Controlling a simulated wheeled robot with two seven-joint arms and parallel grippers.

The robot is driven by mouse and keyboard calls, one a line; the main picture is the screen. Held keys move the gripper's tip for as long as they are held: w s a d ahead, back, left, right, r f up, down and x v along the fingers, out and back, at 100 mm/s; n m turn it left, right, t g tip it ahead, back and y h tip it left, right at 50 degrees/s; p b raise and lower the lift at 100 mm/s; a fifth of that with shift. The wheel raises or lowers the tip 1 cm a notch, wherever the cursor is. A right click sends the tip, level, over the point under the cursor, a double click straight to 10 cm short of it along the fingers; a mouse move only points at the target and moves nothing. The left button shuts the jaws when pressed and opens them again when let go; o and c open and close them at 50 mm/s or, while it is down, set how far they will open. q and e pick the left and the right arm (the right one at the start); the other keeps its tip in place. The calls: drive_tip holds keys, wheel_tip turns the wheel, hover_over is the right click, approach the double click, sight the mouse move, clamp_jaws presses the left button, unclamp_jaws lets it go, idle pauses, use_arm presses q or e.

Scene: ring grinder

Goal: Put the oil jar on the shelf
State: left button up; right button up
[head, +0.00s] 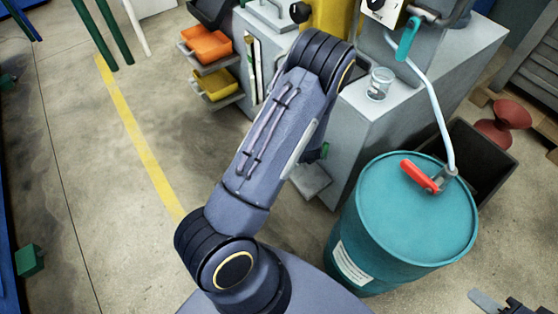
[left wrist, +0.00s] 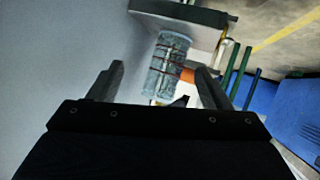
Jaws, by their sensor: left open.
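A small clear glass jar (head: 379,85) stands on the grey machine's top, right of my raised left arm in the head view. In the left wrist view a bluish see-through jar (left wrist: 168,62) with dark bands shows beyond the fingertips of my left gripper (left wrist: 160,72). I cannot tell for sure whether it is the same jar. The left gripper is open, with no visible contact on the jar; in the head view it is hidden behind the arm. Part of my right gripper (head: 490,302) shows at the bottom right edge, away from the jar; its jaws are unclear.
A teal drum (head: 415,215) with a red-handled pump stands right of my arm. Orange (head: 207,46) and yellow (head: 215,84) bins hang on the grey machine cabinet (head: 425,98). A dark crate (head: 478,155) sits behind the drum. The floor at left is mostly clear.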

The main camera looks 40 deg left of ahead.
use_arm(q)
drive_tip(key=s+d+r+m+h, duration=0.25)
drive_tip(key=d+r+h, duration=0.35)
drive_tip(key=r, duration=0.3)
drive_tip(key=s+d+r+m+h, duration=0.1)
drive_tip(key=s+d+r+h, duration=0.35)
drive_tip(key=d+r, duration=0.35)
drive_tip(key=s+d+r+m+g+h, duration=0.1)
drive_tip(key=s+r+m, duration=0.2)
drive_tip(key=s, duration=0.7)
drive_tip(key=s+d+r+m+g+h, duration=0.1)
drive_tip(key=s+d+r+m+h, duration=0.1)
drive_tip(key=s, duration=0.9)
drive_tip(key=shift+d+r+m+g, duration=0.25)
drive_tip(key=shift+r+m, duration=0.35)
drive_tip(key=shift+m, duration=0.65)
drive_tip(key=shift+s+a, duration=0.1)
